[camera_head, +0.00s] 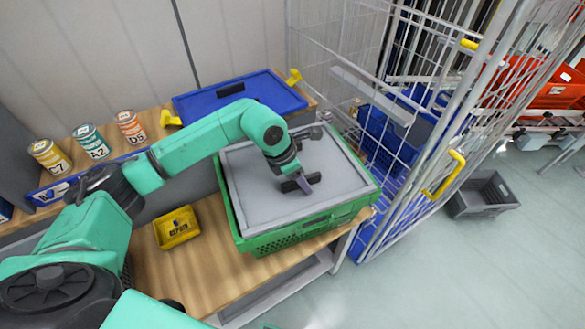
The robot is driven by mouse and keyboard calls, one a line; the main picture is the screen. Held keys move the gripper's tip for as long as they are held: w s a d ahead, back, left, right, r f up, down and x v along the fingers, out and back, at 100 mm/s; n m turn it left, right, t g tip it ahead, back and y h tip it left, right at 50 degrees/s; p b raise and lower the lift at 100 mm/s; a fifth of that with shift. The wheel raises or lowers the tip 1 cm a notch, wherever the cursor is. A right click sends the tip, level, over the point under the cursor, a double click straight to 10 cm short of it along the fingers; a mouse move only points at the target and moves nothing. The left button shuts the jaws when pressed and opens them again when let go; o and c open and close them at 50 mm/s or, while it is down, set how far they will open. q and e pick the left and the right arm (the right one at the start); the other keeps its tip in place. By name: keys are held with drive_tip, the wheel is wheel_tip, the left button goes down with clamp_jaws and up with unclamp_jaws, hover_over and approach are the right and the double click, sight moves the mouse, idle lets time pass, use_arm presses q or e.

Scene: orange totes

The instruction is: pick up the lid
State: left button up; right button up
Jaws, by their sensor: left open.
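A flat grey lid-like panel (255,202) lies on a green crate (290,235) on the wooden table; a black handle-like part shows near its back edge. A blue rectangular lid-like piece (205,104) with a dark slot and yellow clips lies at the back of the table. I cannot tell for sure which of the two is the task's lid. My left gripper (303,187) is open and points down over the middle of the grey panel; I cannot tell whether it touches it. My right gripper is out of view.
A small yellow bin (177,227) sits left of the crate on the table (190,275). Several labelled cans, one of them teal (91,142), stand at the back left. A wire cage trolley (420,150) with blue totes stands right. A grey crate (483,194) is on the floor.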

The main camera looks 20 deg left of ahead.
use_arm(q)
drive_tip(key=shift+f, duration=0.1)
clamp_jaws()
idle(1.4)
